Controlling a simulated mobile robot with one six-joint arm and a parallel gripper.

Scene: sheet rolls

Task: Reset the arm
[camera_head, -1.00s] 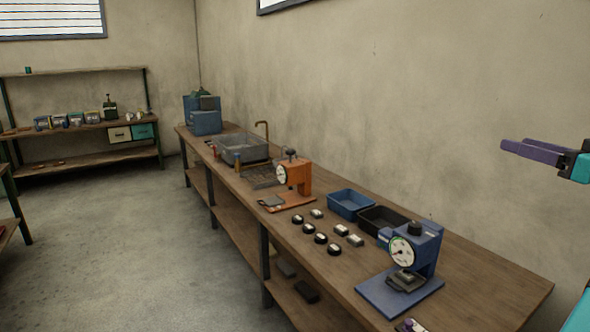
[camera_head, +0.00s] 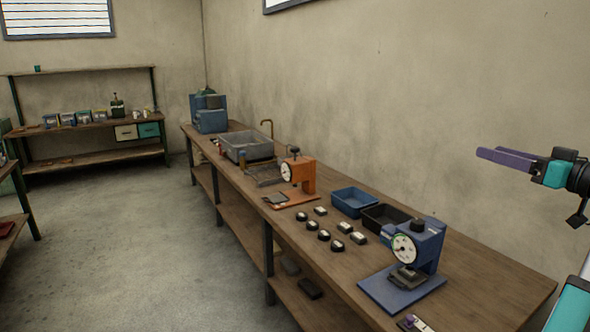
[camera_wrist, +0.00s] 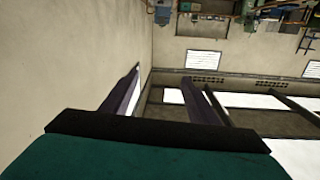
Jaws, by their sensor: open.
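My gripper (camera_head: 510,158) is at the right edge of the head view, raised well above the workbench and in front of the bare wall. Its purple fingers point left. In the wrist view my gripper (camera_wrist: 163,92) shows two fingers spread apart with nothing between them. The wrist view looks across the room, with the picture turned so that windows and shelving appear at odd angles. My gripper touches nothing.
The long wooden workbench (camera_head: 480,285) holds a blue dial press (camera_head: 425,245), an orange dial press (camera_head: 300,175), a blue tray (camera_head: 353,200), a black tray (camera_head: 384,217), several small dark round pieces and a grey sink (camera_head: 247,147). Shelves (camera_head: 85,125) stand at the back left. The floor is open.

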